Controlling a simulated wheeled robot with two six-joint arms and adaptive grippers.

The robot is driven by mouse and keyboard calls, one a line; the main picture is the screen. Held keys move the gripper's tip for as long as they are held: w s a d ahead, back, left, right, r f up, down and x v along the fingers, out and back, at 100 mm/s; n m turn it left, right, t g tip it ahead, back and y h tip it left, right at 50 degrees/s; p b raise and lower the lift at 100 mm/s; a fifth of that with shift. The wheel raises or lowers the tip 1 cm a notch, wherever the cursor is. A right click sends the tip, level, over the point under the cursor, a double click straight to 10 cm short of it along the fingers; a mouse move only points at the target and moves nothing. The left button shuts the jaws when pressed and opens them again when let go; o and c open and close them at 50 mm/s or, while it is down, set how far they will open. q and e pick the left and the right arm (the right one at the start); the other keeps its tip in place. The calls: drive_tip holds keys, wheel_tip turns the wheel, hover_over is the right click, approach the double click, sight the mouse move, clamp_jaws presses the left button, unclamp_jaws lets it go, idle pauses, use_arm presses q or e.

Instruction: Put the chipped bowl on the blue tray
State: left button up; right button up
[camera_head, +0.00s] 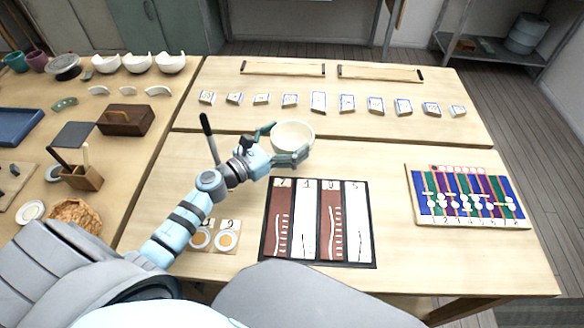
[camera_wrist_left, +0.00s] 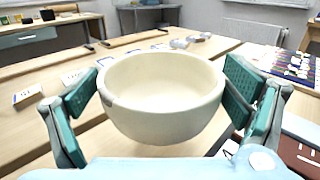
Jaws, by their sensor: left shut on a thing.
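My left gripper (camera_head: 289,142) is shut on a cream bowl (camera_head: 293,134), with a finger on each side of it. The bowl fills the middle of the left wrist view (camera_wrist_left: 160,95), upright, its inside empty, with a darker chipped spot on the left of its rim. It appears to be held above the right-hand table. The blue tray (camera_head: 18,126) lies at the left edge of the head view on the left table, partly cut off, and its visible part looks empty. My right gripper is not in view.
Near the tray stand a brown wooden box (camera_head: 125,119), a dark flat panel (camera_head: 74,134) and a wooden holder (camera_head: 82,177) with upright tools. Several white bowls (camera_head: 137,62) stand behind. A dark-framed board (camera_head: 318,222) and a coloured bead board (camera_head: 468,196) lie on the right table.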

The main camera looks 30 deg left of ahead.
sight(292, 143)
use_arm(q)
wheel_tip(292, 143, down, 6)
drive_tip(key=b, duration=0.2)
drive_tip(key=shift+r+b, duration=0.2)
drive_tip(key=shift+b, duration=0.1)
drive_tip(key=shift+r, duration=0.15)
drive_tip(key=o, duration=0.8)
drive_tip(key=shift+c, duration=0.2)
